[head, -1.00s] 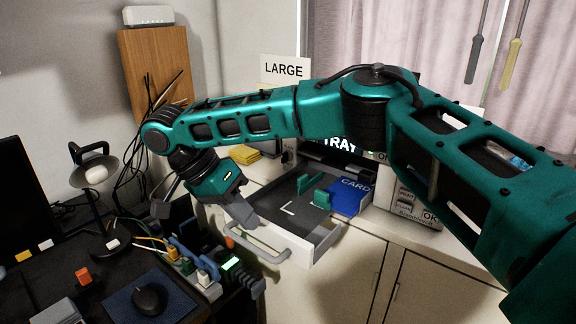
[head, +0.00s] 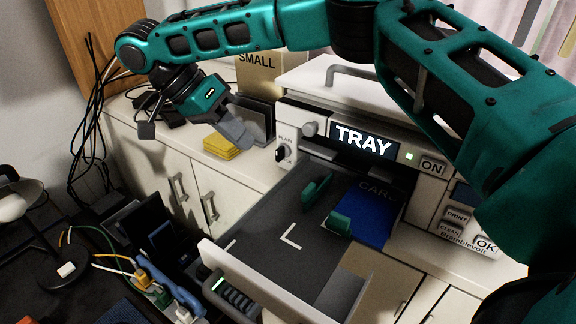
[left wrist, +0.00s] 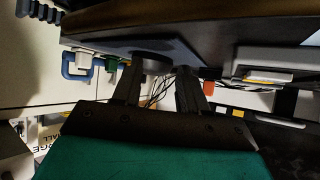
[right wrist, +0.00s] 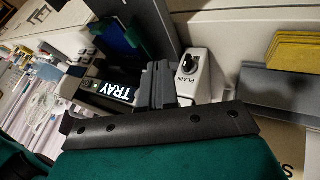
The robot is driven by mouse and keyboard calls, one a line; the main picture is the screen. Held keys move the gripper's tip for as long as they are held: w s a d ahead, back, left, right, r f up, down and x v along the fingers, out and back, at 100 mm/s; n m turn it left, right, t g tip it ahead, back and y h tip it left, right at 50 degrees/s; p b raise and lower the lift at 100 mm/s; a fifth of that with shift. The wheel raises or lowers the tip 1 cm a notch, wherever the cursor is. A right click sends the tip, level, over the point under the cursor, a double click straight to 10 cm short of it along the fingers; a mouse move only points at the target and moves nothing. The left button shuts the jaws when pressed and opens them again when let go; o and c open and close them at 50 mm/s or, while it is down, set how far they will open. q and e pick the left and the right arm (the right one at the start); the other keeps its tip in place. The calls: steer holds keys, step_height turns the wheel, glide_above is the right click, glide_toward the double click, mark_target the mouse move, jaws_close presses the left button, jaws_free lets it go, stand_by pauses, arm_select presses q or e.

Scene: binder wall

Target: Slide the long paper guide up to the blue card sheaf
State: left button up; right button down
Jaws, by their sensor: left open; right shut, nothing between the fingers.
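The tray (head: 262,233) is pulled out from the printer, with a dark floor and pale corner marks. A longer-looking green guide (head: 314,190) stands left of the sheaf, with bare floor between. A shorter green guide (head: 340,224) stands at the sheaf's near edge; I cannot tell whether they touch. My right gripper (head: 250,132) is shut and empty, above the counter left of the tray; its fingers show in the right wrist view (right wrist: 158,86). My left gripper (left wrist: 157,82) is open and empty, outside the head view.
Cables and a desk lamp (head: 20,195) crowd the lower left.

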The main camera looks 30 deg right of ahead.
steer(key=x, duration=1)
steer(key=shift+s+r, duration=0.1)
steer(key=shift+s, duration=0.1)
steer(key=s, duration=0.1)
steer(key=s+d, duration=0.1)
steer(key=shift+s+r, duration=0.15)
steer(key=shift+s, duration=0.15)
steer(key=shift+s+d, duration=0.15)
steer(key=shift+s, duration=0.25)
